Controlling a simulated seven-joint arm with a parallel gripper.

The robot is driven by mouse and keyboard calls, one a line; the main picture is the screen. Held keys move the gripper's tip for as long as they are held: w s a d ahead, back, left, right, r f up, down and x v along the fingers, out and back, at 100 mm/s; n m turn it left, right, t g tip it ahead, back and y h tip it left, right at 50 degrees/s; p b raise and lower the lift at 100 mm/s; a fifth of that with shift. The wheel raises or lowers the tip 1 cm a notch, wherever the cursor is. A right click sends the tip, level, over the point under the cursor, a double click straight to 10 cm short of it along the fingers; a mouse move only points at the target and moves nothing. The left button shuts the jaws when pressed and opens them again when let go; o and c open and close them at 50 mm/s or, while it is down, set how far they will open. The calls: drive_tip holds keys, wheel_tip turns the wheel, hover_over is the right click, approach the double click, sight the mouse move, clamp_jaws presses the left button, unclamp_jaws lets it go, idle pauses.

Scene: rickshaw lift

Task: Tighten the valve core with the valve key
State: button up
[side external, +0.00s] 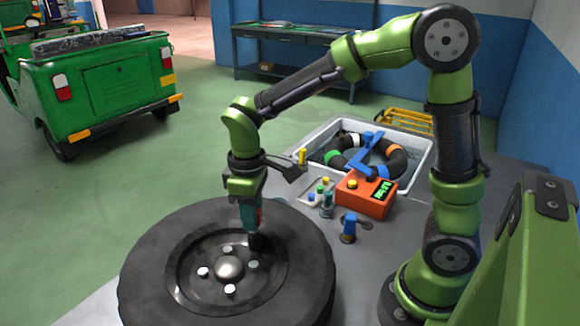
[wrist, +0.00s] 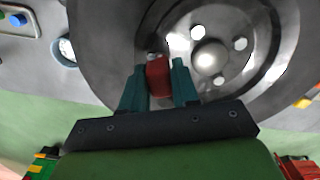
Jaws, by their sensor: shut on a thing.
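My gripper (side external: 251,222) points down over the rim of a large black tyre (side external: 150,262) lying flat. Its two teal fingers, also in the wrist view (wrist: 159,88), are shut on a red-handled tool, which looks like the valve key (wrist: 158,76). In the side view the fingers mostly hide the key, and a dark part below them reaches the wheel rim (side external: 190,290). A small piece of metal shows just past the red handle in the wrist view. The valve core is hidden, and I cannot tell whether the key sits on it.
A red-orange box (side external: 366,198) with a green display stands right of the tyre. A small tray (side external: 312,186) of coloured caps and a blue-topped piece (side external: 349,224) are nearby. Behind is a white basin (side external: 420,160) with a ring-shaped tube. A green rickshaw (side external: 110,88) stands far left.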

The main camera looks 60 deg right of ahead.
drive_tip(key=m, duration=0.4)
drive_tip(key=shift+m, duration=0.4)
drive_tip(key=m, duration=0.4)
drive_tip(key=shift+m, duration=0.3)
drive_tip(key=m, duration=0.4)
drive_tip(key=shift+m, duration=0.4)
drive_tip(key=m, duration=0.4)
drive_tip(key=shift+r, duration=0.1)
drive_tip(key=shift+r, duration=2.95)
